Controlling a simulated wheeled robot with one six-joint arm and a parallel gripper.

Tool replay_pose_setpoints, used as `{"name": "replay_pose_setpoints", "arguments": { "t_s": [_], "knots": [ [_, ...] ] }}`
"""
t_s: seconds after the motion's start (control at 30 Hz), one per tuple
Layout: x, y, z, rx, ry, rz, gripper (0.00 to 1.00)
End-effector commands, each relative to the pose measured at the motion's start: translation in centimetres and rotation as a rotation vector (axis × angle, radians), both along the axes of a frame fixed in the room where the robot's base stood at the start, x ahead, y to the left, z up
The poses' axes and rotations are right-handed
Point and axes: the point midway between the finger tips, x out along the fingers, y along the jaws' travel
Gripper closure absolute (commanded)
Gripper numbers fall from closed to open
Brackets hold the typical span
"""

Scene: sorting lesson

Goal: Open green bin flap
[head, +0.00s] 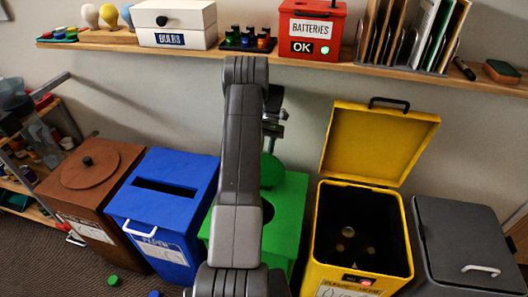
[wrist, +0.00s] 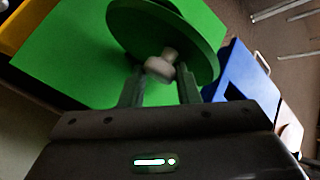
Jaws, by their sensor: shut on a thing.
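The green bin (head: 291,205) stands in the middle of the row in the head view, partly hidden behind my arm. Its round green flap (head: 271,169) is tilted up at the back, and part of a dark round opening (head: 267,212) shows in the lid. In the wrist view the flap (wrist: 198,42) stands off the green bin top (wrist: 70,55), with a pale knob (wrist: 160,67) on its face. My gripper (wrist: 160,80) is shut on this knob, one finger on each side. In the head view my arm hides most of the gripper.
A brown bin (head: 115,160) and a closed blue bin (head: 150,205) stand left. A yellow bin (head: 404,235) with its lid (head: 378,145) raised and a closed grey bin (head: 455,240) stand right. A wall shelf (head: 200,48) with boxes runs above.

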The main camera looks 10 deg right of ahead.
Motion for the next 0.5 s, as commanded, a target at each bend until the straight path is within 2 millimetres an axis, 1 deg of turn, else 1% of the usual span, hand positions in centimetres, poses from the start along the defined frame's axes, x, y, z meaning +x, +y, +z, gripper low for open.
{"name": "replay_pose_setpoints", "arguments": {
  "t_s": [0.03, 0.1, 0.13, 0.2, 0.23, 0.5],
  "knots": [
    [-0.61, -0.4, -0.91, -0.003, 0.018, -0.004, 1.0],
    [-0.61, -0.4, -0.91, -0.003, 0.018, -0.004, 1.0],
    [-0.61, -0.4, -0.92, -0.002, 0.018, -0.004, 0.67],
    [-0.62, -0.36, -0.91, -0.002, 0.018, -0.003, 0.53],
    [-0.62, -0.33, -0.9, -0.002, 0.019, -0.003, 0.48],
    [-0.52, -0.14, -0.72, 0.001, 0.018, -0.002, 0.48]
  ]
}}
